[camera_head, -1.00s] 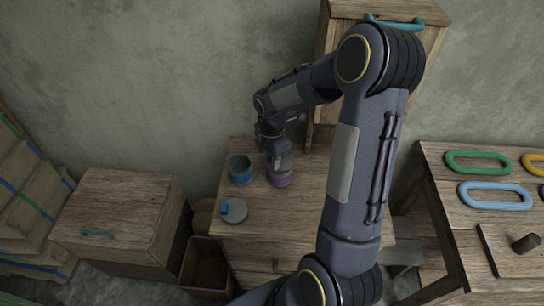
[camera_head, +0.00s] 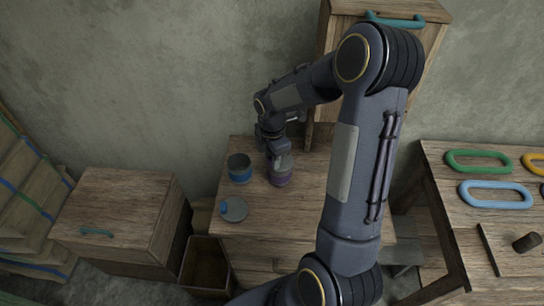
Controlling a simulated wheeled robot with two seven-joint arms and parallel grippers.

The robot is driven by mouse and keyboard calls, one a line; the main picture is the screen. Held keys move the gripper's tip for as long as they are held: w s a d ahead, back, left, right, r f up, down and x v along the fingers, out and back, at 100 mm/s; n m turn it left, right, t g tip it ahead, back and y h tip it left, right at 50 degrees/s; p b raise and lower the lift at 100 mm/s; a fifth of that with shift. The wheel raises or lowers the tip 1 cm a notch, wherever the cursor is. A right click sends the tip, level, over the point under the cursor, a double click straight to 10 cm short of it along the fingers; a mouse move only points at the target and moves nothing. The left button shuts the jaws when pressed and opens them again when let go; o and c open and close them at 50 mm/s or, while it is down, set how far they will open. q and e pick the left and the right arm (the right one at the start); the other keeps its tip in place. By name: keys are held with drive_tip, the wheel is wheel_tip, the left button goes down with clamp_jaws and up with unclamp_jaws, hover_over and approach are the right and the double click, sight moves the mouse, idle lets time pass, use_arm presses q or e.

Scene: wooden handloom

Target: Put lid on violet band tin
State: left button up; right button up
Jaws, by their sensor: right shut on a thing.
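The violet band tin (camera_head: 281,179) stands upright on the wooden table, a grey can with a violet stripe. My right gripper (camera_head: 277,160) is right over this tin, pointing down. It is shut on the lid, a grey disc (camera_head: 286,161) largely hidden behind the fingers. The lid is at the tin's mouth; I cannot tell whether it rests on the rim or hangs just above it. My left gripper is not in view.
A blue band tin (camera_head: 240,170) stands open just left of the violet one. A grey lid with a blue knob (camera_head: 234,209) lies near the table's (camera_head: 300,215) left edge. A wooden cabinet (camera_head: 389,12) rises behind. My right arm covers the table's right part.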

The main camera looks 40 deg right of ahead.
drive_tip(key=shift+f, duration=0.15)
drive_tip(key=o, duration=1.4)
drive_tip(key=shift+o, duration=0.2)
drive_tip(key=shift+r+p, duration=2.8)
drive_tip(key=shift+r, duration=0.75)
drive_tip(key=shift+f, duration=0.1)
